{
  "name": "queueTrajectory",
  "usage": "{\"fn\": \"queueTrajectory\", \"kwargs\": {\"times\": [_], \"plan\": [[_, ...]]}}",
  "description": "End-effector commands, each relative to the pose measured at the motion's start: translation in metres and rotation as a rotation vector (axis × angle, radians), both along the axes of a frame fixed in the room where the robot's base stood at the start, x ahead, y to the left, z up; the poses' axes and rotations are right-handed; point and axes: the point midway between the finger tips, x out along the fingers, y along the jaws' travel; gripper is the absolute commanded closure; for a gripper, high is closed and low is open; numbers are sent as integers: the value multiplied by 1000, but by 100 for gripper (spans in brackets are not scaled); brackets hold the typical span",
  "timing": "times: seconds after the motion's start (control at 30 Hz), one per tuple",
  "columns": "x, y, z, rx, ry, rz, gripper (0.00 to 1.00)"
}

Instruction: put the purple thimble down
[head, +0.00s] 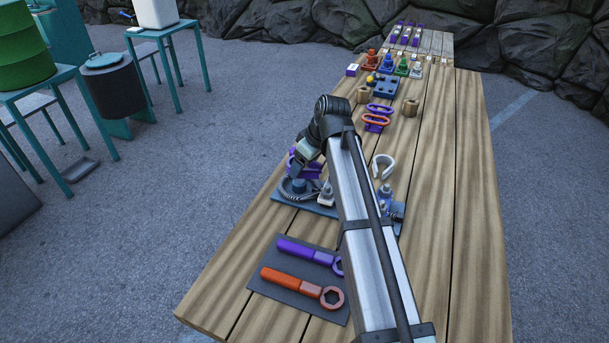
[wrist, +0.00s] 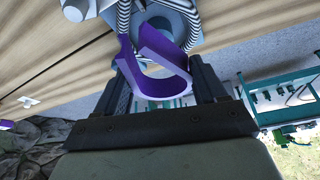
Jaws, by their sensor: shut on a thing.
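The purple thimble (wrist: 166,48) is a U-shaped band in the wrist view. My gripper (wrist: 162,70) is shut on it, with one finger on each side. In the head view the purple thimble (head: 313,172) shows beside my gripper (head: 297,166), partly hidden by it. It appears just above or beside a coil of grey cable (head: 293,193) on a blue base plate. I cannot tell from these views whether the thimble touches anything below it.
A dark mat (head: 270,283) with a purple and an orange wrench lies at the front. A white hook (head: 383,162) stands right of my arm. The table's right side is clear.

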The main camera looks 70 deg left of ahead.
Motion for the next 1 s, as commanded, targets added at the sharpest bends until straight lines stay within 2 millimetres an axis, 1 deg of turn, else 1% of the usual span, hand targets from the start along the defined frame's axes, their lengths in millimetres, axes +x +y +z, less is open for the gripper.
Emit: {"fn": "queueTrajectory", "kwargs": {"times": [0.03, 0.17, 0.27, 0.37, 0.43, 0.53, 0.6, 0.67, 0.7, 0.8, 1.0], "plan": [[0, 1, 8, 1, 0, 0, 67], [-4, 1, 20, 1, 0, 5, 67], [-18, 4, 25, 1, 0, 22, 67], [-45, 6, 27, 2, 0, 55, 67], [-69, 1, 26, 4, 0, 80, 67], [-100, -13, 24, 5, -6, 115, 67], [-117, -24, 22, 8, -10, 131, 67], [-129, -33, 21, 10, -15, 137, 67], [-132, -42, 19, 9, -17, 124, 67], [-129, -55, 16, 8, -17, 71, 67], [-127, -50, 13, 1, -2, 6, 67]]}}
